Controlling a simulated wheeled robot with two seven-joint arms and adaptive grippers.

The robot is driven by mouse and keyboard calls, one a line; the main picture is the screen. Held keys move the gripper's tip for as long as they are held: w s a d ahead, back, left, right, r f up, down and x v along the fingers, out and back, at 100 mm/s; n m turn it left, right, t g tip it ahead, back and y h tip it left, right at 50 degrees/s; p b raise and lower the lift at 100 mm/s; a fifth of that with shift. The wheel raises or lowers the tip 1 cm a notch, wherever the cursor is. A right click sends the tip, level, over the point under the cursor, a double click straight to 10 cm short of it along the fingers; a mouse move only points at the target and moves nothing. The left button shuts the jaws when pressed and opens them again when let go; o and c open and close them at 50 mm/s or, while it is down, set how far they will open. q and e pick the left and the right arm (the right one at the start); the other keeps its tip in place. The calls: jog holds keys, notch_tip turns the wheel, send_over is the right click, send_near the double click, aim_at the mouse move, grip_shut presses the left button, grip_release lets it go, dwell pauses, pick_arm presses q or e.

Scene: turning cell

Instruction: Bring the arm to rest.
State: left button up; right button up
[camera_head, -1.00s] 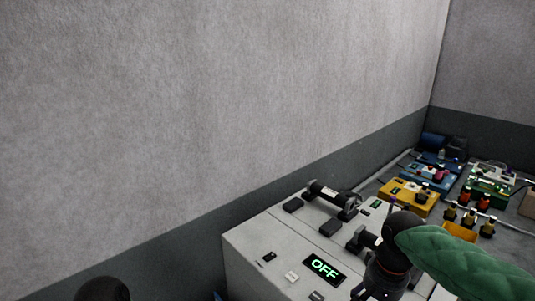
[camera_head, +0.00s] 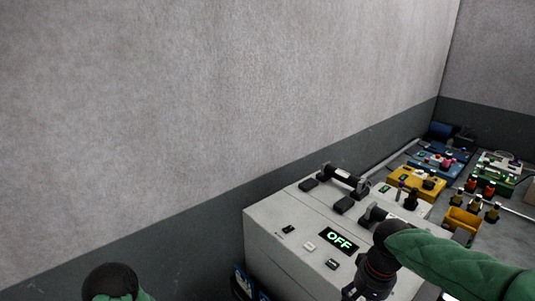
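My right arm, in a green quilted sleeve, comes in from the right edge. Its black wrist end (camera_head: 372,274) hangs in front of the machine cabinet; the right gripper's fingers are not clearly visible. A dark rounded part of my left arm shows at the bottom left, and the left gripper is out of view.
Beyond the cabinet is a grey bench with a yellow box (camera_head: 416,181), blue units (camera_head: 440,162), a green unit (camera_head: 484,185) and a small yellow bin (camera_head: 462,220). A grey wall (camera_head: 200,110) stands behind. Blue-edged items sit low left of the cabinet.

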jog(key=s+a+f+n+y, duration=0.1)
jog(key=a+f, duration=0.2)
jog(key=f, duration=0.8)
jog(key=a+f+y, duration=0.1)
jog(key=a+f, duration=0.3)
jog(key=f, duration=0.6)
jog(key=s+a+f+y, duration=0.1)
jog(key=s+a+f, duration=0.1)
jog(key=s+f, duration=0.6)
jog(key=s+a+f, duration=0.3)
jog(key=s+f, duration=0.3)
jog(key=f, duration=0.4)
notch_tip(320, 180, down, 12)
jog(key=w+a+b, duration=0.1)
jog(key=b, duration=1.3)
jog(key=shift+w+a+f+n, duration=0.15)
jog(key=shift+w+f+n, duration=0.15)
jog(key=shift+n, duration=0.1)
